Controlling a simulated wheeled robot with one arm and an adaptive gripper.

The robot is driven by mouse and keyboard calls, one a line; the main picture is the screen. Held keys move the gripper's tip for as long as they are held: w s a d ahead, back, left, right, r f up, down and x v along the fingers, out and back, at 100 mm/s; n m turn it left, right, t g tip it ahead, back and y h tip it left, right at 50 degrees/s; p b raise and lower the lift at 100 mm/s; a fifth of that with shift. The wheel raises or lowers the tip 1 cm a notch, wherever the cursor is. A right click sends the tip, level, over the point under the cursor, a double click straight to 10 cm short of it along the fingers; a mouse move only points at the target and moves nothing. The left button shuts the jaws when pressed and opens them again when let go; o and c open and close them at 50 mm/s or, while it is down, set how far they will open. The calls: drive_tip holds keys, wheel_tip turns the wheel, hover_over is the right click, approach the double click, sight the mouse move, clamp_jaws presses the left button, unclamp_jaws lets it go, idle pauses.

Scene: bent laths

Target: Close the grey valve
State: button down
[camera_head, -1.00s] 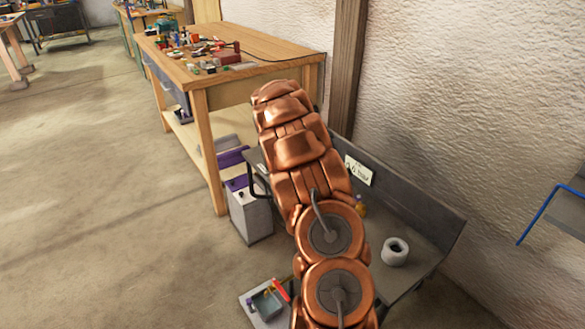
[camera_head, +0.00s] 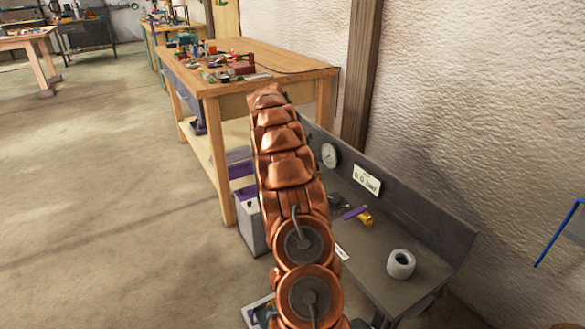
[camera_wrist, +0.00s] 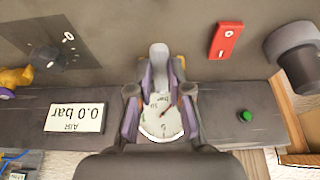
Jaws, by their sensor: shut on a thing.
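In the wrist view my gripper (camera_wrist: 160,98) has its purple-padded fingers closed on a light grey lever handle (camera_wrist: 158,57), which looks like the grey valve. The handle points toward the top of the picture, and small yellow parts show beside it. The valve's body is mostly hidden by the fingers. A round white gauge (camera_wrist: 163,122) shows between and below the fingers. In the head view my copper-coloured arm hides the gripper and the grey valve.
An upside-down sign (camera_wrist: 76,118) reads "AIR 0.0 bar". Around it are a black knob (camera_wrist: 48,58), a red switch (camera_wrist: 226,40) and a green button (camera_wrist: 245,116). On the grey bench (camera_head: 375,285) stand a white roll (camera_head: 400,263) and a yellow fitting with a purple handle (camera_head: 357,215).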

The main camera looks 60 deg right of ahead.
idle(0.4)
drive_tip(key=c, duration=1.1)
unclamp_jaws()
drive_tip(key=shift+v, duration=6)
